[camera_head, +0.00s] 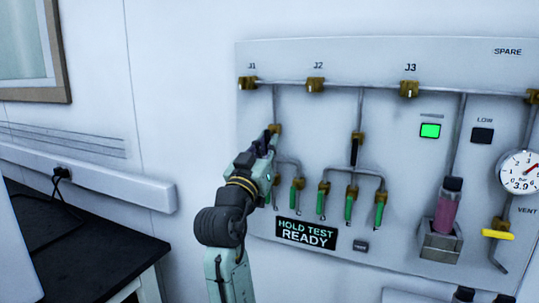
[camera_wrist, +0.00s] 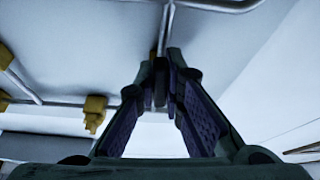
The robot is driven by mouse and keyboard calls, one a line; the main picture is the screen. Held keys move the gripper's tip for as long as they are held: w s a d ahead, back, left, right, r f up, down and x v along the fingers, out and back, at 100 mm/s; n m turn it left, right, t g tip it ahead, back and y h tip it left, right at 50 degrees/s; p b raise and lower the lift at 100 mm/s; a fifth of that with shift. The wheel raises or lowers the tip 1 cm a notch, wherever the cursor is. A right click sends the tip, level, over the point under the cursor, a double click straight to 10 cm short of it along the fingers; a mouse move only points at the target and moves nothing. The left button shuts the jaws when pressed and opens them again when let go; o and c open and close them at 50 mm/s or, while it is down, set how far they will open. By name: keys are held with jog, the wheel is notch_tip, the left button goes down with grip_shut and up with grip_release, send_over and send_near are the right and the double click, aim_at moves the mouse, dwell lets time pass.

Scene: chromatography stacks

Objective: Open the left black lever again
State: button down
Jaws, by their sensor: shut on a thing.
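My gripper (camera_head: 264,143) is at the left brass valve (camera_head: 275,129) below J1, shut on the left black lever. In the wrist view my fingers (camera_wrist: 161,70) come together on a narrow dark piece, the lever (camera_wrist: 160,88). In the head view the lever is hidden behind my fingers, so its exact angle cannot be told. The other black lever (camera_head: 355,152), below J2, hangs straight down from its brass valve.
Green-handled valves (camera_head: 349,206) hang low on the panel (camera_head: 300,130), some just right of my wrist. A sign (camera_head: 306,234) reads "HOLD TEST READY". A green lamp (camera_head: 430,131) is lit. The gauge (camera_head: 519,178) reads 3.9. A black-topped table (camera_head: 90,240) stands lower left.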

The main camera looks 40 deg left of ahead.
jog(key=shift+s+a+f+m+h+b, duration=0.15)
jog(key=shift+m+h+b, duration=0.35)
jog(key=shift+m, duration=0.3)
jog(key=c, duration=1.7)
grip_release()
jog(key=v, duration=1.1)
jog(key=shift+s+f, duration=0.15)
jog(key=shift+s, duration=0.2)
